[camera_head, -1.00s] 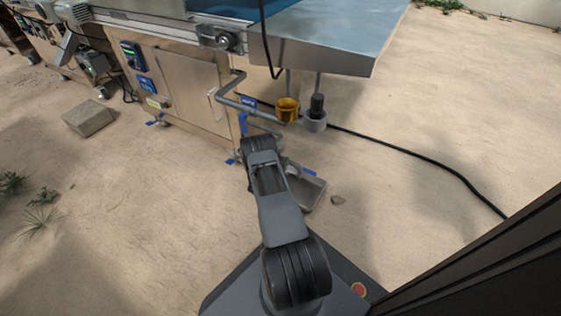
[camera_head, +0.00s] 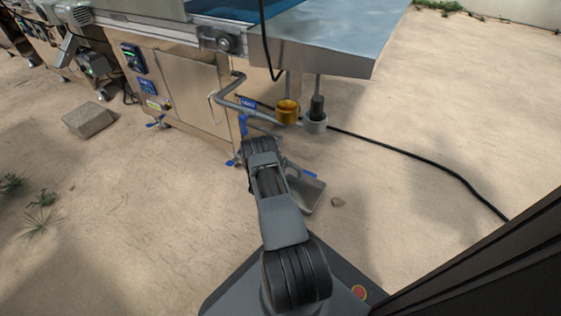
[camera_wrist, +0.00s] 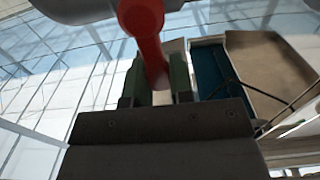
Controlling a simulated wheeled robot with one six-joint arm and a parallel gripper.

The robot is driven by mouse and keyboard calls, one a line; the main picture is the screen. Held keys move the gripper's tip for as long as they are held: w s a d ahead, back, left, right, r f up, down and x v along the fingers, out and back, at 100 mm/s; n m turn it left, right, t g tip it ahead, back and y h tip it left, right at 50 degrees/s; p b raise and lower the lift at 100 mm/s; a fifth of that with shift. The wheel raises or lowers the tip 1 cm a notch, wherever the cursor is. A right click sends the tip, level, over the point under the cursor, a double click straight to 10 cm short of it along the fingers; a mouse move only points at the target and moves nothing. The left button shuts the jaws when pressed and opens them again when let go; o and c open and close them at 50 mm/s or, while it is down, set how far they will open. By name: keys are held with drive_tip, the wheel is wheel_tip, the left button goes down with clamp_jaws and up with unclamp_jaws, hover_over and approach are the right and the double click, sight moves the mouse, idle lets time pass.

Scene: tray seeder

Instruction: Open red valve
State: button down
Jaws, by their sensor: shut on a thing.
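The red valve handle (camera_wrist: 145,25) shows in the wrist view at the top middle, its lever running down between the fingers. My gripper (camera_wrist: 164,86) has green fingers, one on each side of the red lever, and is shut on it. A grey pipe or body of the valve crosses the top of the wrist view above the handle. In the head view my arm reaches towards the machine's lower side; the gripper and the red valve are hidden there.
The steel machine cabinet (camera_head: 188,88) stands ahead, with a bent grey pipe (camera_head: 228,101), a yellow cup-shaped fitting (camera_head: 287,112) and a grey fitting (camera_head: 315,122) at its right end. A black cable (camera_head: 420,158) lies on the sandy floor. A grey block (camera_head: 88,119) lies left.

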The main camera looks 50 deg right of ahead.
drive_tip(key=w+a+f+n, duration=0.1)
drive_tip(key=w+f+n, duration=0.4)
drive_tip(key=n, duration=1.2)
drive_tip(key=shift+f+n, duration=0.35)
drive_tip(key=shift+n, duration=0.05)
idle(0.4)
drive_tip(key=c, duration=1.2)
unclamp_jaws()
drive_tip(key=shift+d, duration=0.1)
drive_tip(key=shift+o, duration=1.1)
drive_tip(key=shift+w, duration=0.1)
drive_tip(key=shift+a, duration=0.2)
